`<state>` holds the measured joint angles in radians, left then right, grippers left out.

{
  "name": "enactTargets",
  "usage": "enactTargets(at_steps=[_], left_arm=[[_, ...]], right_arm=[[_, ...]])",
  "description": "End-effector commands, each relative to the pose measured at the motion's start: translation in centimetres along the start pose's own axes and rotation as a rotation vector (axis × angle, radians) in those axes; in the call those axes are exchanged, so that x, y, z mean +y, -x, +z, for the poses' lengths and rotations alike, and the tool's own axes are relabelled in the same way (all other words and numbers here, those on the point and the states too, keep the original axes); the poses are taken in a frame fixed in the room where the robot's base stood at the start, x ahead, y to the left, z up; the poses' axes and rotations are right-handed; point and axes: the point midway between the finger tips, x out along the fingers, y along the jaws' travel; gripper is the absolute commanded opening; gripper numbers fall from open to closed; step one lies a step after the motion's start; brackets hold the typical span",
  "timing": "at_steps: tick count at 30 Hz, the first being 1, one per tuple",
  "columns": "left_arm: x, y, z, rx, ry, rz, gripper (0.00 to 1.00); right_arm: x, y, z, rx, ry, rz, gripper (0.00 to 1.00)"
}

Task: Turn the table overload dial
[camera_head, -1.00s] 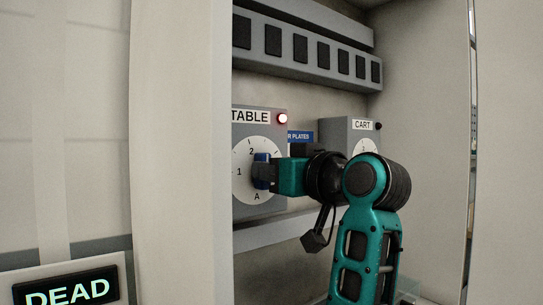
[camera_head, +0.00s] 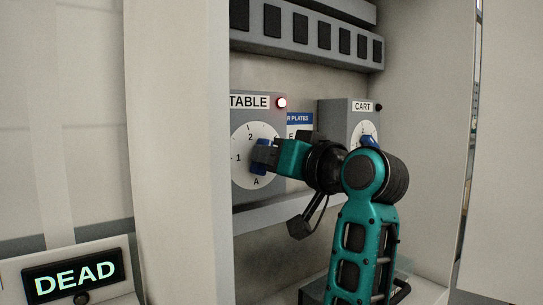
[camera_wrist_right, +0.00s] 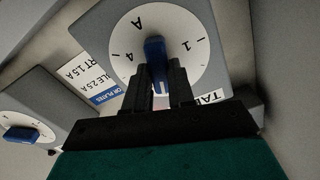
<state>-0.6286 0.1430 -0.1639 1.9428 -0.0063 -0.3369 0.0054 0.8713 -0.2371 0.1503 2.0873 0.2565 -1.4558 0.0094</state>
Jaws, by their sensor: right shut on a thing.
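The TABLE dial (camera_head: 243,172) is a white round scale on a grey box, with a blue knob (camera_head: 260,168) at its centre. My right gripper (camera_head: 264,156) comes in from the right and is shut on the blue knob. In the right wrist view, the fingers (camera_wrist_right: 159,88) sit on both sides of the blue knob (camera_wrist_right: 154,50); the marks A, 1 and 4 show around it. The gripper hides part of the scale, and I cannot tell which mark the knob points to. My left gripper is not in view.
A CART box (camera_head: 337,115) with its own blue knob (camera_head: 367,141) stands to the right, partly behind my arm. A blue-headed plate (camera_head: 299,119) is between the boxes. The cabinet's left wall (camera_head: 176,150) stands close by. A DEAD display (camera_head: 73,277) is at lower left.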

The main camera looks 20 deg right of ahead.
Motion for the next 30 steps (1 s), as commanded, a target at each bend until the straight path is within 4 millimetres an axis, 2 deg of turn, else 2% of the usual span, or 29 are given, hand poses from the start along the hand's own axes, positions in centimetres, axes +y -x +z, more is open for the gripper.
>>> enactTargets(at_steps=[2, 3, 10, 20, 25, 30], left_arm=[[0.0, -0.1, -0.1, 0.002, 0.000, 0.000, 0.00], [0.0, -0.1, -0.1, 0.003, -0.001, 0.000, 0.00], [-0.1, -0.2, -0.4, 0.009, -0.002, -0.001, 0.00], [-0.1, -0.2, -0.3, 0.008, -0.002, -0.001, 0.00], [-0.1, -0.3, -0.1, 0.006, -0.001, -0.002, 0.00], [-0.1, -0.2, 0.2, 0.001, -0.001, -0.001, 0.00]], right_arm=[[0.0, 0.0, 0.2, -0.005, 0.000, -0.001, 0.00], [0.0, 0.0, 0.2, -0.005, 0.000, -0.001, 0.26], [0.0, 0.0, 0.1, -0.003, 0.001, 0.000, 0.48], [0.0, 0.5, 0.0, 0.001, 0.002, 0.000, 0.49], [0.1, 2.9, 0.0, 0.003, 0.004, 0.002, 0.49], [0.1, 6.8, -0.1, 0.003, 0.005, 0.002, 0.49]])
